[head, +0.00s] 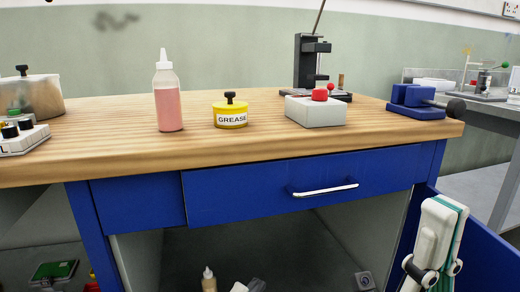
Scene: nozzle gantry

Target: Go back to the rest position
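What I take to be my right gripper (434,272) is at the bottom right in the head view, a white body with a teal stripe and black joints on both sides. It hangs in front of the blue bench's right side, below the worktop. Its lower end is small and runs toward the picture's edge, so I cannot tell whether it is open or shut. I see nothing held in it. My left gripper is not in view.
The wooden worktop (262,150) holds a pink bottle (168,105), a yellow grease tin (230,116), a grey box with a red knob (315,111), a black stand (306,62) and a blue vise (414,103). The blue drawer (240,198) is closed. A grey table (490,110) stands at right.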

